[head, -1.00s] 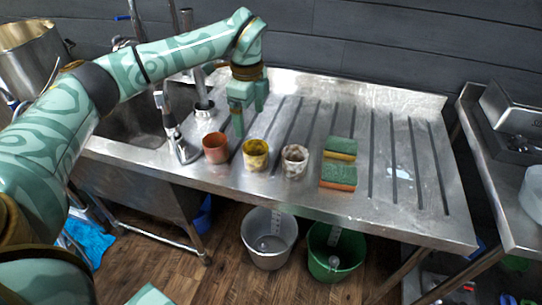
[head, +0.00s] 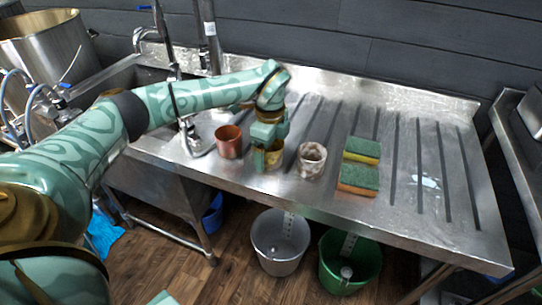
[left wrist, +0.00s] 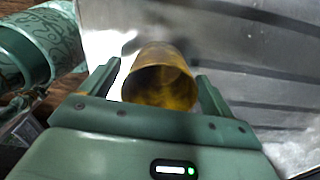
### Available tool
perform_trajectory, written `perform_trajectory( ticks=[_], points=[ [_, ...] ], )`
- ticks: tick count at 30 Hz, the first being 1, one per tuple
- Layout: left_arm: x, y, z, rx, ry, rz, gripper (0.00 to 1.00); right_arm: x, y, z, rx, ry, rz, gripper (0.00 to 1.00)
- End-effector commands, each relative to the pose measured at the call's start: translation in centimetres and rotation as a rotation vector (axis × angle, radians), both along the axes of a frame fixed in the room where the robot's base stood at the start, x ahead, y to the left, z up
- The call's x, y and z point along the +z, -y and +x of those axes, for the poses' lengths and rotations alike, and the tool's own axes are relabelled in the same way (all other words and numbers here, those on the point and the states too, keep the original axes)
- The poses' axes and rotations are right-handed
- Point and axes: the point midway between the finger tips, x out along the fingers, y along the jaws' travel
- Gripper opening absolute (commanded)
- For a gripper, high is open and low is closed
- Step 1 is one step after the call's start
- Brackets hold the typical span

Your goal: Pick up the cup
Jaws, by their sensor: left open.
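Three cups stand in a row on the steel drainboard in the head view: a copper-red cup (head: 229,141), a yellow cup (head: 274,158) and a whitish mottled cup (head: 311,160). My left gripper (head: 267,158) is lowered at the yellow cup and partly hides it. In the left wrist view the yellow cup (left wrist: 160,80) shows its open mouth between the two spread fingers of my left gripper (left wrist: 158,85). A gap shows on each side of the cup. My right gripper is not in view.
Two sponges, a green-yellow one (head: 362,150) and a green-orange one (head: 358,179), lie right of the cups on the drainboard (head: 440,200). A grey bucket (head: 279,240) and a green bucket (head: 350,262) stand on the floor below.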

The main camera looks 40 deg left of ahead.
Motion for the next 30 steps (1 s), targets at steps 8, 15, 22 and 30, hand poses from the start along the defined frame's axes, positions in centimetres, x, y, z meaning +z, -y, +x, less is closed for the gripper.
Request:
perform_trajectory(
  ticks=[8,15,22,30],
  points=[
    [0.2,0.0,0.0,0.0,0.0,0.0,0.39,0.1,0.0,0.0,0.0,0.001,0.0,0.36],
    [0.2,0.0,0.0,0.0,0.0,0.0,0.39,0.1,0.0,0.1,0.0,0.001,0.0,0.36],
    [2.1,0.0,0.0,0.001,0.004,0.0,0.39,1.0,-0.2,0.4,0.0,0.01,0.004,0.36],
    [8.5,0.6,-3.7,-0.004,0.008,0.0,0.39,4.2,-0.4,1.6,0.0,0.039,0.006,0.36]
  ],
)
